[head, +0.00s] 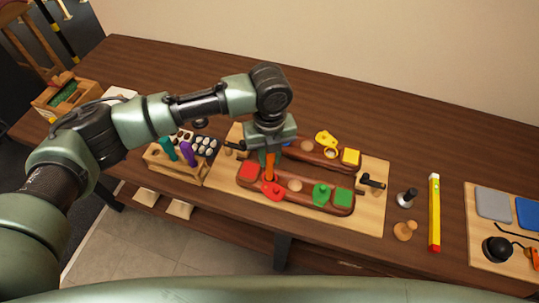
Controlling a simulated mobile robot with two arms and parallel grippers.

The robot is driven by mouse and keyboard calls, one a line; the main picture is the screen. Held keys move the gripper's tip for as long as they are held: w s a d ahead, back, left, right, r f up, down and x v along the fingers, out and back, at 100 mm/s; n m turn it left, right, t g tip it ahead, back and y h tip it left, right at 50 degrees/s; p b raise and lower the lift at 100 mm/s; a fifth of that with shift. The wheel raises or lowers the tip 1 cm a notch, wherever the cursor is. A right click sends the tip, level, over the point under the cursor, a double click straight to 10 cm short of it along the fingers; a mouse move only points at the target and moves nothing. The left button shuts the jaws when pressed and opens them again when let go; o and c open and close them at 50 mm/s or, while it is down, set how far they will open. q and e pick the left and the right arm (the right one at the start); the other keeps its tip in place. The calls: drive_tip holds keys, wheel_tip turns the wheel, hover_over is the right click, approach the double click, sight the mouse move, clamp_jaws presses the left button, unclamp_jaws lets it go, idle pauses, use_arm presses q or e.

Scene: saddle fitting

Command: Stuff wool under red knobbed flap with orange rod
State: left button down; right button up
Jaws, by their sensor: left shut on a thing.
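My left gripper (269,149) points down over the near brown saddle panel and is shut on the orange rod (270,166). The rod's lower end is close to the red knobbed flap (273,190) on that panel. Whether it touches the flap or sits under it I cannot tell. A red square (249,170) is at the panel's left end. A pale round spot (295,185), perhaps wool, shows in the panel's middle. My right gripper is not in view.
The green knobbed flap (321,194) and green square (342,197) are on the right. A yellow flap (326,138) is behind. A wooden rack (178,169) holds teal and purple handles. Right of the board stand a wooden knob (405,230) and a yellow level (434,212).

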use_arm(q)
drive_tip(key=shift+r+p, duration=2.5)
drive_tip(key=shift+r, duration=0.4)
